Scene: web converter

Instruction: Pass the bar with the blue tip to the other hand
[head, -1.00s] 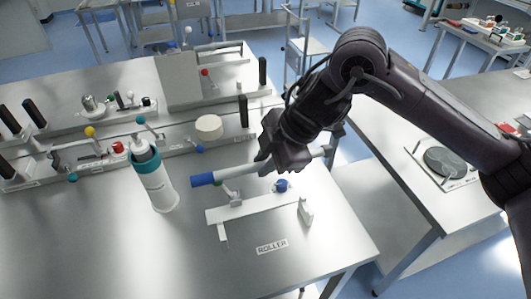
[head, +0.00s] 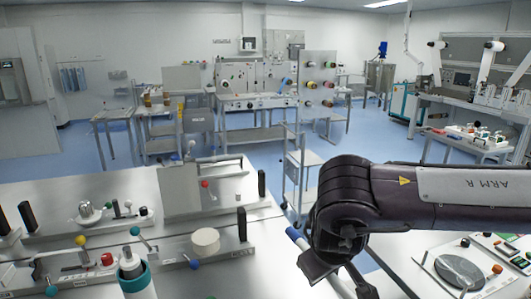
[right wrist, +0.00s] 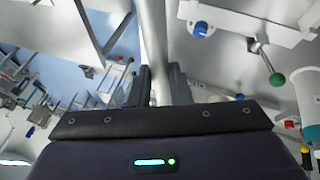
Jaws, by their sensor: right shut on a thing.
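The bar's blue tip (head: 294,234) shows in the head view just left of my right arm. The rest of the bar there is mostly hidden behind the arm. In the right wrist view the pale grey bar (right wrist: 154,35) runs up from between the two dark fingers. My right gripper (right wrist: 160,82) is shut on it. In the head view the right gripper's fingers cannot be made out behind the arm and at the lower edge. My left gripper is in neither view.
A steel bench (head: 70,220) on the left carries a white cylinder with a teal collar (head: 134,273), a round cream disc (head: 205,241) and coloured knobs. A bench with a round grey plate (head: 460,271) stands at right. A trolley (head: 303,180) stands behind the arm.

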